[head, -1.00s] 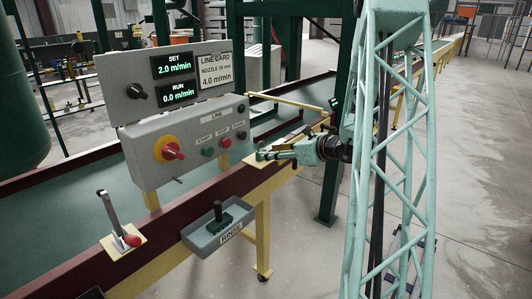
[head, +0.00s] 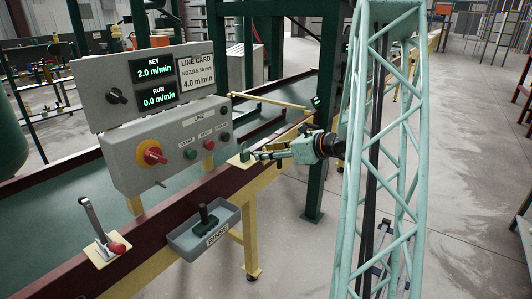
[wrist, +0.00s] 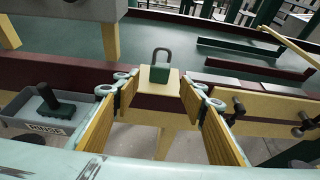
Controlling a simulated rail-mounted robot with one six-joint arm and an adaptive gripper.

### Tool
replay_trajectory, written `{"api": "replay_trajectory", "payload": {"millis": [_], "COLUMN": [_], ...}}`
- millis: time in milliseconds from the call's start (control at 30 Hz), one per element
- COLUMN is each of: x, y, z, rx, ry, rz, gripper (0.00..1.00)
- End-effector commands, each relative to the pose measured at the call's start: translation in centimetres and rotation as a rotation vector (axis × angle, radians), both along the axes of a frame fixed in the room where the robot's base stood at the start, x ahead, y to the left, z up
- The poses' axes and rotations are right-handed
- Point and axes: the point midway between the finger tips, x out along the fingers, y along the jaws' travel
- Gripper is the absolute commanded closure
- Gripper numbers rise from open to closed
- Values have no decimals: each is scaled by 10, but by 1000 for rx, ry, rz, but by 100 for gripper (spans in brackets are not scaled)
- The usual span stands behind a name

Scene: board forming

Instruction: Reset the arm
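My arm reaches in from the right in the head view, its pale green gripper (head: 258,153) pointing left at the line's near rail. In the wrist view my gripper (wrist: 158,86) has its two yellow-padded fingers wide apart with nothing between the pads. A green padlock-shaped piece with a grey shackle (wrist: 160,68) stands on a small yellow plate (wrist: 150,83) just beyond the fingertips, apart from them. The same green piece (head: 244,153) shows at the fingertips in the head view.
A control panel (head: 125,150) reads SET 2.0 and RUN 0.0 m/min; its line card (head: 197,72) says 4.0 m/min. A red-knobbed lever (head: 100,228) and a RINSE tray (head: 185,240) sit along the dark red rail (head: 160,215). Open floor lies right of the arm.

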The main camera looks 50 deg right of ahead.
Motion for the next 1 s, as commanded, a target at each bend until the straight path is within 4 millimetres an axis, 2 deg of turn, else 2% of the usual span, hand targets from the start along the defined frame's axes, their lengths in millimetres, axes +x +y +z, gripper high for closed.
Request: {"api": "replay_trajectory", "payload": {"millis": [500, 667, 867, 1000], "x": [0, 2, 6, 8], "y": [0, 8, 44, 85], "z": [0, 3, 17, 30], "rx": [-1, -9, -54, -106], "ry": [0, 2, 12, 22], "rz": [0, 20, 108, 210], "gripper": [61, 61, 61, 61]}}
